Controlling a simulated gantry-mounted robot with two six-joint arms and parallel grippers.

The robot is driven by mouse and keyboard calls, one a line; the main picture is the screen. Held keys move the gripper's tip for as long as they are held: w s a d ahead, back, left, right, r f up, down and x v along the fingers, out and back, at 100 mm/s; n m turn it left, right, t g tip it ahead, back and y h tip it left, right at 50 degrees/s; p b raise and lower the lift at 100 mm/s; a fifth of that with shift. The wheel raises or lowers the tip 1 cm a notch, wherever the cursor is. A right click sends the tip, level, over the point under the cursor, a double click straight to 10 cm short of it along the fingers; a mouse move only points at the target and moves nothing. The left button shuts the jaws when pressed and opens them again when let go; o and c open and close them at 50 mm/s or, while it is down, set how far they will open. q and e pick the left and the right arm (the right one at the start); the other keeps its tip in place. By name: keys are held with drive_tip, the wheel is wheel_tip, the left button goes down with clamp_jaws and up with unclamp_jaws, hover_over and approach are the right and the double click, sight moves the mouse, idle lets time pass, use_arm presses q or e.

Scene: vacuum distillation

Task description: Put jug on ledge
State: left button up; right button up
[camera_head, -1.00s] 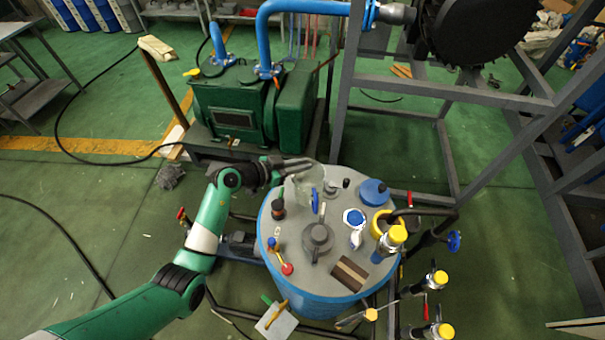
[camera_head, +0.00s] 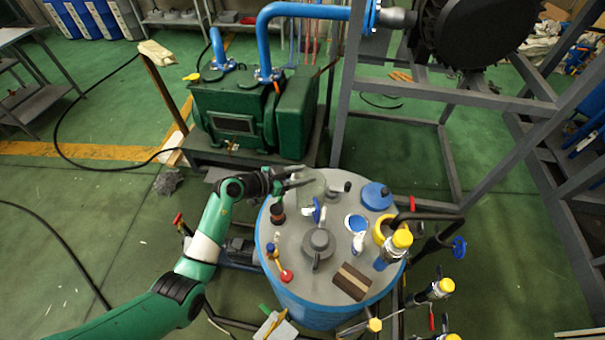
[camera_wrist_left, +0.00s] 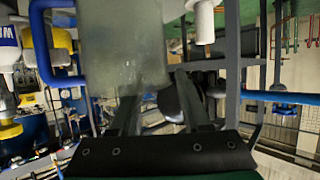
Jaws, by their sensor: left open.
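The jug (camera_head: 312,190) is a clear, see-through vessel with a blue handle, standing on the grey top of the round blue tank (camera_head: 290,242) near its far edge. In the left wrist view the jug (camera_wrist_left: 122,45) fills the upper middle, with its blue handle to the left. My left gripper (camera_head: 301,177) is open at the jug's left side in the head view. In the left wrist view its two fingers (camera_wrist_left: 158,102) point at the jug's body and are apart. I cannot tell if they touch it. Which surface is the ledge is unclear. My right gripper is not in view.
The tank top also holds a grey domed cap (camera_head: 318,243), a blue lid (camera_head: 376,195), a brown block (camera_head: 351,281) and a yellow-capped fitting (camera_head: 401,238). A green pump (camera_head: 235,115) stands behind, and a grey metal frame (camera_head: 340,110) rises at the right.

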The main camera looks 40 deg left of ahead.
use_arm(q)
drive_tip(key=shift+s+a+r, duration=0.1)
drive_tip(key=shift+s+r, duration=0.1)
drive_tip(key=shift+r, duration=0.15)
drive_tip(key=p+v, duration=0.6)
drive_tip(key=v, duration=0.5)
drive_tip(key=shift+s, duration=0.3)
